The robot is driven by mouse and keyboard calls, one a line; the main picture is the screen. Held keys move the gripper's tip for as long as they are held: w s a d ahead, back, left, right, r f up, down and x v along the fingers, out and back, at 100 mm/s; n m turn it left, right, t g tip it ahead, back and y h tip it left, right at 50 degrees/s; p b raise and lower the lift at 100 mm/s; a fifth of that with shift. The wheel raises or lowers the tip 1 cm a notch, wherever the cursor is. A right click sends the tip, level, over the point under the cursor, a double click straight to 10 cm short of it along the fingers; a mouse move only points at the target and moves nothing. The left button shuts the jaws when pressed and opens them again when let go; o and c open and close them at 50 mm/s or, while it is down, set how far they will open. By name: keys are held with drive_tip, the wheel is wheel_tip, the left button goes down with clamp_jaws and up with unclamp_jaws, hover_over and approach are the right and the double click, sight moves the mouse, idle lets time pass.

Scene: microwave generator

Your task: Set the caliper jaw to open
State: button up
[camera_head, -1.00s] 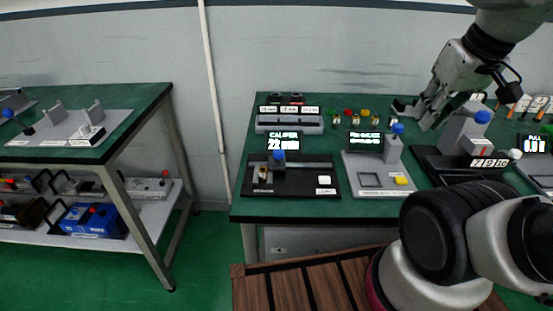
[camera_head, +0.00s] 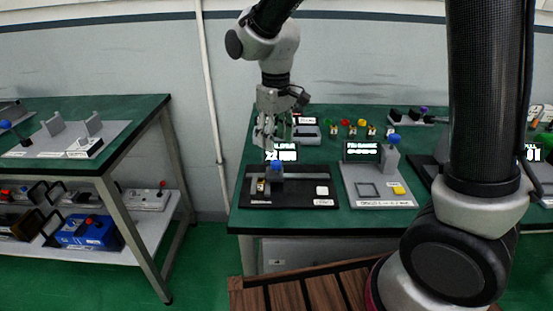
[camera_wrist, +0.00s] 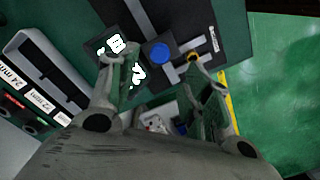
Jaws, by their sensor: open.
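The caliper station is a black base (camera_head: 300,201) with a grey rail, on the green bench. A blue knob (camera_head: 276,164) tops its sliding jaw, and a small brass piece (camera_head: 261,186) sits just left of the knob. The blue knob also shows in the wrist view (camera_wrist: 157,52), beyond and between my fingertips. A dark display (camera_head: 283,155) behind the base shows lit digits, partly hidden by my gripper. My gripper (camera_head: 268,140) points down above and behind the station, open and empty, apart from the knob. It also shows in the wrist view (camera_wrist: 160,68).
Right of the caliper stands a grey fixture (camera_head: 376,187) with a blue knob and a yellow button. Small coloured pieces (camera_head: 361,124) stand behind it. A grey slotted block (camera_head: 306,133) is behind the caliper. A second bench (camera_head: 70,142) is at the left.

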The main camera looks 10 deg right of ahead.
sight(276, 162)
wheel_tip(276, 162, down, 7)
drive_tip(key=shift+f, duration=0.1)
idle(0.3)
